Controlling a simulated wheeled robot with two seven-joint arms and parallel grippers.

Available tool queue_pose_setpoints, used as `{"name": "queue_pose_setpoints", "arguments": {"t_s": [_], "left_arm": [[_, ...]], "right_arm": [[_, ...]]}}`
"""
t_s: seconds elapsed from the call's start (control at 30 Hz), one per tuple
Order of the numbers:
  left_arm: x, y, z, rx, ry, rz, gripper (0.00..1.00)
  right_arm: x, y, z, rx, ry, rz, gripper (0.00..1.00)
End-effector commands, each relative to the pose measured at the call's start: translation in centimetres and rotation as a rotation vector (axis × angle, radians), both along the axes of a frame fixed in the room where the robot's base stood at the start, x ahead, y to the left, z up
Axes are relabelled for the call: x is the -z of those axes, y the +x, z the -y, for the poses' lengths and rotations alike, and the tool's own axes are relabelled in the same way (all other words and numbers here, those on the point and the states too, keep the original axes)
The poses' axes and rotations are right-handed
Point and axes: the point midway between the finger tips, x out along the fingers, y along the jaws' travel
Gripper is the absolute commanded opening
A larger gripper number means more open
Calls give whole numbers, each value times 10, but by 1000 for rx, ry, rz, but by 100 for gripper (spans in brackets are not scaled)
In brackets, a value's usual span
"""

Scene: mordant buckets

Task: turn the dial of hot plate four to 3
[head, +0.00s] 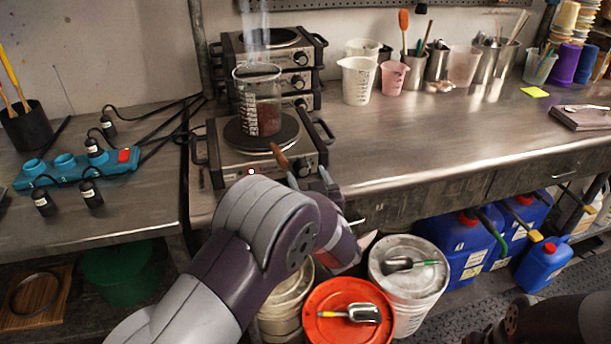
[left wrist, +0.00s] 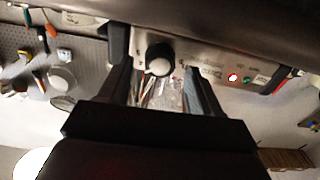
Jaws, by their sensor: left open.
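The front hot plate (head: 232,165) stands at the bench edge with a beaker (head: 258,100) of dark reddish liquid on it. I cannot read a number that marks it as hot plate four. Its front panel shows a lit red light (head: 251,171). My left gripper (head: 308,176) is at the right part of this panel and largely hides the dial in the head view. In the left wrist view the black dial (left wrist: 159,59) with a pale face sits between the tips of my open left gripper (left wrist: 160,72), apparently apart from both fingers. The dial's setting is not readable. My right gripper is out of view.
More hot plates (head: 300,82) are stacked behind. A blue power strip (head: 75,168) with black plugs lies at left. Cups and tool pots (head: 358,80) line the back. The bench right of the hot plate is clear. Buckets (head: 408,255) stand below.

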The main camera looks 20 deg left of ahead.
Motion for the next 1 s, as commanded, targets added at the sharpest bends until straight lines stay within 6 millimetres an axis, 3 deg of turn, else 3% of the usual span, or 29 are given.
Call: {"name": "queue_pose_setpoints", "arguments": {"t_s": [0.17, 0.43, 0.47, 0.6, 0.63, 1.0], "left_arm": [[0, 13, -8, 1, 1, -1, 64], [0, 14, -9, 2, 1, 0, 64], [0, 14, -9, 2, 1, 0, 58], [0, 14, -9, 2, 1, 0, 12], [0, 14, -9, 2, 1, 0, 8], [2, 14, -9, 1, -53, 35, 8]], "right_arm": [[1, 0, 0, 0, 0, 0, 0], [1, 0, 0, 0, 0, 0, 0], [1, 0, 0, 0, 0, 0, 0], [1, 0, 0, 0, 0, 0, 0], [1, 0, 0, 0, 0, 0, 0], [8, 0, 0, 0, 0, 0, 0]]}}
